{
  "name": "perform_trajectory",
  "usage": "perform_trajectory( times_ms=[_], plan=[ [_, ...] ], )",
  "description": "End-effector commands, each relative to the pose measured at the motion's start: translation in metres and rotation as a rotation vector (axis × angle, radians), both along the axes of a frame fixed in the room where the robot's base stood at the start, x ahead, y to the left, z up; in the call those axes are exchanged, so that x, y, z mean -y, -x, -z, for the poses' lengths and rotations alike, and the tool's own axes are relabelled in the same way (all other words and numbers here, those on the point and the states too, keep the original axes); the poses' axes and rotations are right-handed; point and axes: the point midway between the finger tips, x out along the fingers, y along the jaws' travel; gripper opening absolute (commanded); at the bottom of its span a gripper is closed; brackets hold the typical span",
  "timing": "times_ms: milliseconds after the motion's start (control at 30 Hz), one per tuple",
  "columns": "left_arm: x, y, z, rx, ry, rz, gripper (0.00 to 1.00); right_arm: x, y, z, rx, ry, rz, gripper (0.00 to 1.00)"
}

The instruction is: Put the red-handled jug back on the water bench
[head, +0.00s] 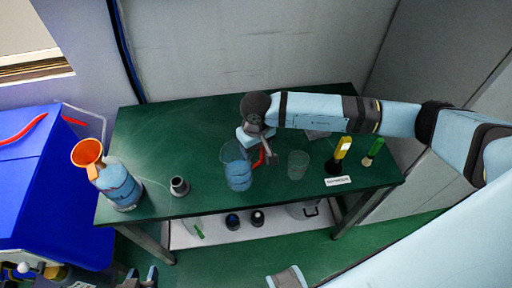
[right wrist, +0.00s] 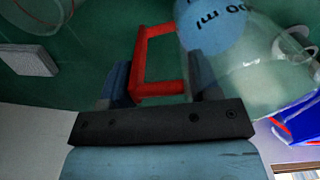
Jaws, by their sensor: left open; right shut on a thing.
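The clear jug (head: 238,174) with blue liquid and a red handle (head: 261,157) is upright at the middle of the green bench (head: 205,140). I cannot tell whether its base touches the bench top. My right gripper (head: 264,154) reaches in from the right and is shut on the red handle. In the right wrist view the red handle (right wrist: 160,88) lies between the fingers, and the jug's clear wall (right wrist: 250,85) with printed marks is beside it. My left gripper (head: 140,277) is open and empty at the bottom left, in front of the bench.
A clear beaker (head: 298,164) stands just right of the jug. Yellow-handled (head: 341,150) and green-handled (head: 374,148) tools stand further right behind a white label (head: 338,181). A small dark cup (head: 179,187) and a blue bottle with an orange funnel (head: 118,184) stand left.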

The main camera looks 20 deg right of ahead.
Motion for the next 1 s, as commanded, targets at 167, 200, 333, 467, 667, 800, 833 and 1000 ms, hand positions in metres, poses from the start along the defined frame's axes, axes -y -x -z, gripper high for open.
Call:
perform_trajectory(
  times_ms=[167,200,333,467,667,800,833,1000],
  plan=[
    [0.0,0.0,0.0,0.0,-0.001,0.001,0.43,0.0,-0.001,0.004,0.003,0.0,0.0,0.0],
    [0.0,0.0,0.0,-0.001,-0.001,0.001,0.43,0.0,-0.001,0.004,0.003,0.0,0.0,0.0],
    [0.0,0.0,0.003,-0.001,-0.001,0.001,0.43,0.0,-0.001,0.006,0.003,0.0,0.0,0.0],
    [0.0,0.001,0.006,-0.01,-0.001,0.0,0.43,0.0,0.0,0.008,0.002,0.0,0.0,0.66],
    [0.0,0.001,0.004,-0.009,0.0,0.0,0.43,0.0,0.0,0.008,0.001,0.0,0.0,0.82],
    [0.0,0.001,0.003,-0.007,0.0,0.0,0.43,0.0,0.0,0.007,0.001,0.0,0.0,0.82],
    [0.0,0.0,0.002,-0.006,0.0,-0.001,0.43,0.0,0.0,0.006,0.001,0.0,0.0,0.82],
    [0.0,0.0,0.0,0.004,0.0,0.0,0.43,0.0,-0.002,-0.009,0.005,-0.001,-0.001,0.82]
  ],
)
